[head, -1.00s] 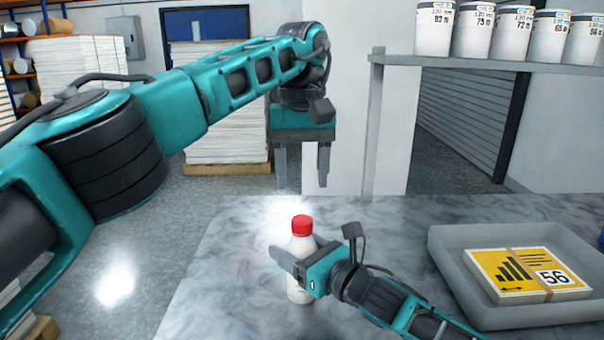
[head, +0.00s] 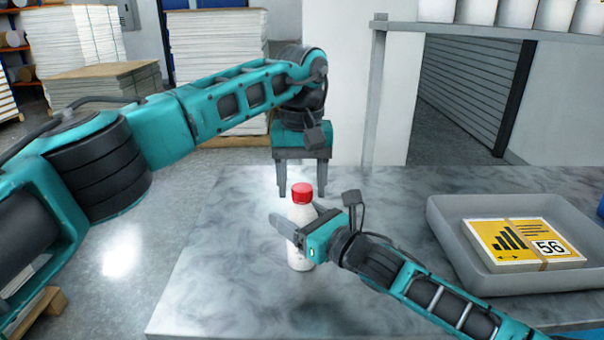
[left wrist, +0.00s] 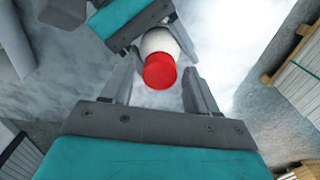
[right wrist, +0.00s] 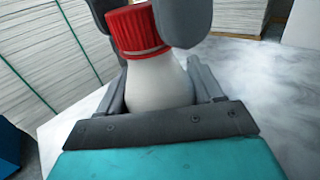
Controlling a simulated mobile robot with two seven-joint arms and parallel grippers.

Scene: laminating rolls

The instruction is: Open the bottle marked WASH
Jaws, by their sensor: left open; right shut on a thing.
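A white bottle (head: 300,213) with a red ribbed cap (head: 302,193) stands upright on the grey marbled table (head: 230,255). My right gripper (head: 298,232) is shut on the bottle's body; the white shoulder (right wrist: 158,82) shows between its fingers in the right wrist view. No WASH lettering is readable; the gripper hides much of the front. My left gripper (head: 302,188) points down at the cap, open. In the left wrist view its fingers stand on both sides of the red cap (left wrist: 160,71), with a gap visible. Whether either finger touches it I cannot tell.
A grey tray (head: 455,258) at the right of the table holds a yellow-and-white pack (head: 525,243) marked 56. A shelf (head: 480,30) with white containers stands behind. Paper stacks (head: 75,50) are on the floor beyond. The table's front left is clear.

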